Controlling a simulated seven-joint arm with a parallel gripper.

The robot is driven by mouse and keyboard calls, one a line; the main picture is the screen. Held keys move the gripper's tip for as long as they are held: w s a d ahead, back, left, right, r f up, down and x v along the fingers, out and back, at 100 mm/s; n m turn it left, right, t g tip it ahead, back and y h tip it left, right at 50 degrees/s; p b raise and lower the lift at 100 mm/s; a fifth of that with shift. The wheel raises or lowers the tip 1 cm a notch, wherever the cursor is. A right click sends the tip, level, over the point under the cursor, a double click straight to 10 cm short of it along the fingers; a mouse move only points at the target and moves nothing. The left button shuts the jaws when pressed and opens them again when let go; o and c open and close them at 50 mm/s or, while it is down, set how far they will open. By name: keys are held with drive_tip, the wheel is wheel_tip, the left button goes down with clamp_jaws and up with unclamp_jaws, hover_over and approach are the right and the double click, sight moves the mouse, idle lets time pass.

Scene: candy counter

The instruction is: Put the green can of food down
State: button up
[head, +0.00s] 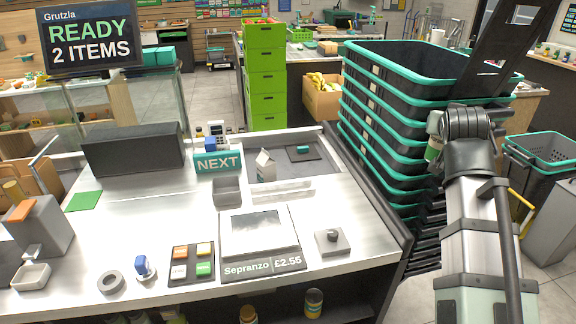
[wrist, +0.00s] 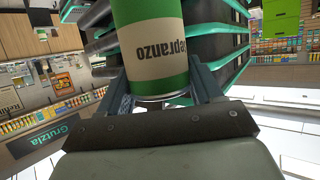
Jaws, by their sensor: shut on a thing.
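The green can of food (wrist: 152,45) is close up in the wrist view, green with a cream label reading "epranzo". My gripper (wrist: 160,92) is shut on it, with one finger on each side of the can. In the head view a small green and cream part of the can (head: 432,152) shows at the left of my gripper, beside the stacked baskets; most of it is hidden behind my gripper. The can is held up off the counter (head: 340,205), to the right of it.
A tall stack of black baskets with teal rims (head: 385,130) stands right of the counter, close to the can. A carton (head: 265,165) stands in the recessed counter area. A scale display (head: 262,262) reads "Sepranzo £2.55". Bare metal lies at the counter's left middle.

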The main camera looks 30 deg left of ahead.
drive_tip(key=w+d+f+m+h, duration=0.1)
drive_tip(key=w+d+f, duration=0.5)
drive_tip(key=d, duration=0.4)
drive_tip(key=w+d+f+m+h, duration=0.1)
drive_tip(key=w+d+f, duration=0.3)
drive_tip(key=d+f, duration=0.55)
drive_tip(key=s+a+r+n+y, duration=0.2)
drive_tip(key=s+a+r, duration=0.15)
drive_tip(key=a, duration=0.45)
drive_tip(key=s+a+r+n+y, duration=0.1)
drive_tip(key=s+a+r, duration=0.2)
drive_tip(key=a+r, duration=0.3)
drive_tip(key=s+a+r+n+y, duration=0.2)
drive_tip(key=s+a+r, duration=0.1)
drive_tip(key=a, duration=0.6)
drive_tip(key=w+a+f+n+g+y, duration=0.25)
drive_tip(key=a+f+n+g, duration=0.25)
drive_tip(key=a, duration=0.9)
drive_tip(key=w+a+f+n+g+y, duration=0.1)
drive_tip(key=a+f+n+g+y, duration=0.3)
drive_tip(key=a, duration=1)
drive_tip(key=w+a+f+n+g+y, duration=0.2)
drive_tip(key=a+f+n+g, duration=0.3)
drive_tip(key=a, duration=0.9)
drive_tip(key=shift+s+d+f, duration=0.1)
drive_tip(key=shift+f, duration=4.65)
drive_tip(key=shift+f, duration=0.1)
